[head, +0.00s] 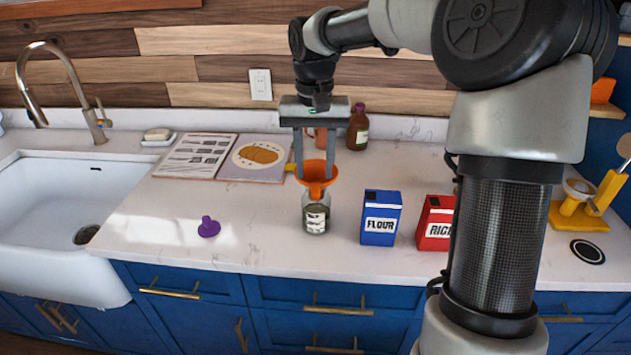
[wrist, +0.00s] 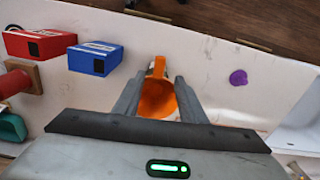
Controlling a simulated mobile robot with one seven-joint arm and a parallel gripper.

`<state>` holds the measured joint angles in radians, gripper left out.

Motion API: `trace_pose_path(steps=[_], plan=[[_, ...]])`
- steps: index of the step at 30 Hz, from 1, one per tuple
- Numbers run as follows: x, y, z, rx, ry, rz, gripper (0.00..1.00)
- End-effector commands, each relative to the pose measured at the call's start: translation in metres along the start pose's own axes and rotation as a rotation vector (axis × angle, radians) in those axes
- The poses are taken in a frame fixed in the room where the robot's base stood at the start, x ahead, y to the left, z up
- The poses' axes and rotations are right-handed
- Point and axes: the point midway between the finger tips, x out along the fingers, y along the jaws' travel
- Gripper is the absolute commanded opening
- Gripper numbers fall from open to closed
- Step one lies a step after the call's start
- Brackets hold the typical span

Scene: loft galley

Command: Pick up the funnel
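The orange funnel (head: 316,174) sits upright over the mouth of a clear glass jar (head: 316,217) with a printed label. Its spout points down at the jar's top. My gripper (head: 315,165) hangs above, pointing down, with its two fingers apart at the sides of the funnel's wide rim. In the wrist view the funnel (wrist: 158,100) shows between the fingers (wrist: 158,92). I see no clear sign that the fingers press on the rim; they look open around it. The spout's lower end is hard to make out.
A blue flour box (head: 381,218) and a red rice box (head: 434,224) stand right of the jar. A purple stopper-like object (head: 209,227) lies left. An open book (head: 222,157) and brown bottle (head: 358,130) are behind. The sink (head: 60,225) is far left.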

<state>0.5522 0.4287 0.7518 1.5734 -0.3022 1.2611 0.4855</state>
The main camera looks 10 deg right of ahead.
Motion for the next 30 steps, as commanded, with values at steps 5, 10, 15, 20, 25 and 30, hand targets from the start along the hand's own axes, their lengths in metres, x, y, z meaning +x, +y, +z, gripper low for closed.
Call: trace_pose_path(steps=[5, 10, 15, 20, 25, 30], plan=[[0.02, 0.0, 0.0, 0.001, 0.001, 0.0, 0.38], [0.033, 0.002, 0.0, -0.001, -0.002, 0.001, 0.38], [0.059, 0.003, 0.001, -0.001, -0.003, 0.0, 0.38], [0.073, 0.003, 0.001, -0.001, 0.0, 0.001, 0.38], [0.075, 0.003, 0.0, 0.0, 0.002, 0.001, 0.38], [0.074, 0.003, 0.0, 0.0, 0.002, 0.001, 0.21]])
